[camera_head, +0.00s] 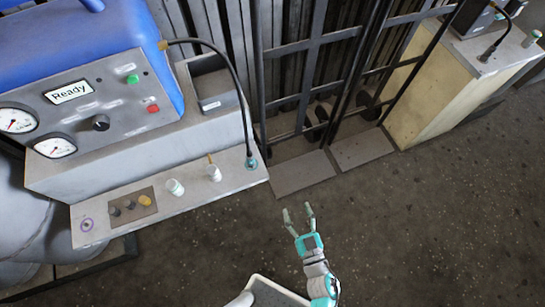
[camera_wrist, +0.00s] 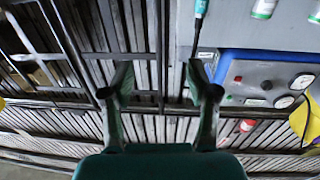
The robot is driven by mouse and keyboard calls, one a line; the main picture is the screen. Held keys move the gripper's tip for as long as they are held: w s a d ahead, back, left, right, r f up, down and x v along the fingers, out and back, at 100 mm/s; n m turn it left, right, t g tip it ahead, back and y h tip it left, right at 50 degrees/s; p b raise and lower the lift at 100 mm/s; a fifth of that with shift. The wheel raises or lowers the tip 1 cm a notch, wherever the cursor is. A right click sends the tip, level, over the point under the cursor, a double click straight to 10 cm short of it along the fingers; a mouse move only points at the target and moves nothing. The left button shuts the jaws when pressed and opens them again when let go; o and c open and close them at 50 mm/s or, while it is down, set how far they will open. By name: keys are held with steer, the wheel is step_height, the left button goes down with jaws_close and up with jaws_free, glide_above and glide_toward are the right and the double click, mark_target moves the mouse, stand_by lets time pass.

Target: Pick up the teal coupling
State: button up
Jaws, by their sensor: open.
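The teal coupling (camera_head: 251,162) sits at the right end of the grey ledge, at the end of a black hose that arches down from the blue machine. It also shows at the top edge of the wrist view (camera_wrist: 201,9), partly cut off by the frame, with the black hose running from it. My gripper (camera_head: 298,212) is open and empty, over the floor to the lower right of the coupling and apart from it. In the wrist view the two fingers (camera_wrist: 160,80) are spread with nothing between them.
The ledge (camera_head: 225,180) also carries white fittings (camera_head: 214,173) and a small plate with knobs (camera_head: 130,206). The blue machine (camera_head: 80,50) with gauges stands behind it. Dark metal gates (camera_head: 325,45) stand behind my gripper. A cream cabinet (camera_head: 440,95) is at right. The floor (camera_head: 430,220) is clear.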

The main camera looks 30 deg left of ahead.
mark_target(253, 162)
steer(key=w+a+f+n+g+y, duration=0.1)
steer(key=w+a, duration=0.1)
steer(key=a, duration=0.4)
steer(key=w+a+f+n+g+y, duration=0.1)
steer(key=w+a+g, duration=0.1)
steer(key=a, duration=0.4)
steer(key=w+a+f+n+g+y, duration=0.1)
steer(key=w+a+n+g, duration=0.1)
steer(key=a, duration=0.4)
steer(key=shift+w+a, duration=0.15)
steer(key=shift+w, duration=0.7)
steer(key=shift+r+x, duration=0.2)
steer(key=shift+x, duration=1.1)
steer(key=shift+r+x, duration=0.2)
steer(key=shift+x, duration=1.05)
steer(key=shift+w, duration=0.1)
jaws_close()
